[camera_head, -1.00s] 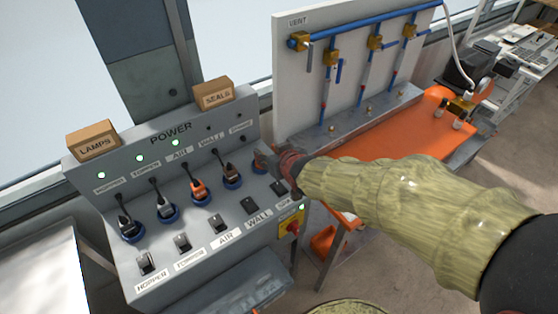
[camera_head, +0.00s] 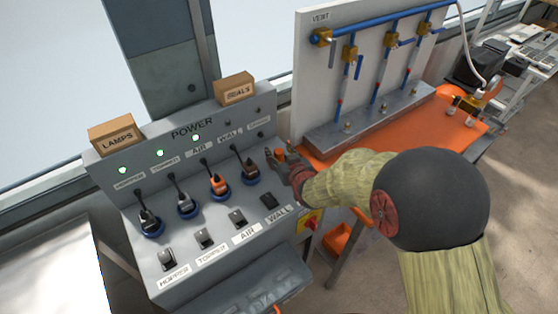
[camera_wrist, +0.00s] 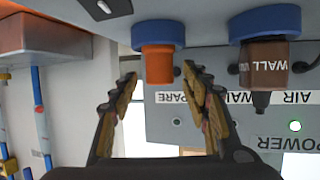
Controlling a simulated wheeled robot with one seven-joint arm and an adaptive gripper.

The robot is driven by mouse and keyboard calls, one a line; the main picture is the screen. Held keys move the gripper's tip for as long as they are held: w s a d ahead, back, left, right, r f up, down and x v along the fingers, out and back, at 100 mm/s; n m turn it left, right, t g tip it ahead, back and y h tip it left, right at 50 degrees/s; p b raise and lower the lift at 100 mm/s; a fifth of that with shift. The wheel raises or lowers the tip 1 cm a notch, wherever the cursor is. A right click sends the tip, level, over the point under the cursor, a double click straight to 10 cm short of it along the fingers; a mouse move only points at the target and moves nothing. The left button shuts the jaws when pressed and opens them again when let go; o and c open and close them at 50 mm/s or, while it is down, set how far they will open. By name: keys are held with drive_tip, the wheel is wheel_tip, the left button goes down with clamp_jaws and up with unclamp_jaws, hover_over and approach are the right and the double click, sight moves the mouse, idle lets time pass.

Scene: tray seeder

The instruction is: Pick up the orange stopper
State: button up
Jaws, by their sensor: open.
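The orange stopper (camera_wrist: 158,66) sits in a blue socket ring (camera_wrist: 158,34) beside the SPARE label in the wrist view. My gripper (camera_wrist: 160,80) is open, with one finger on each side of the stopper's free end. Small gaps show between the fingers and the stopper. In the head view my gripper (camera_head: 279,160) is at the right end of the POWER panel and largely hides that socket. I cannot clearly tell the stopper from the gripper there.
Left of my gripper, several plugs sit in blue sockets, including a brown WALL plug (camera_wrist: 268,66) and an orange AIR plug (camera_head: 218,185). Switches line the panel's (camera_head: 140,262) lower edge. A pipe board (camera_head: 318,80) and an orange bench (camera_head: 455,128) stand to the right.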

drive_tip(key=shift+w+a+f, duration=0.2)
drive_tip(key=shift+w, duration=0.45)
drive_tip(key=shift+c, duration=0.3)
drive_tip(key=c, duration=1.1)
drive_tip(key=shift+r, duration=0.1)
clamp_jaws()
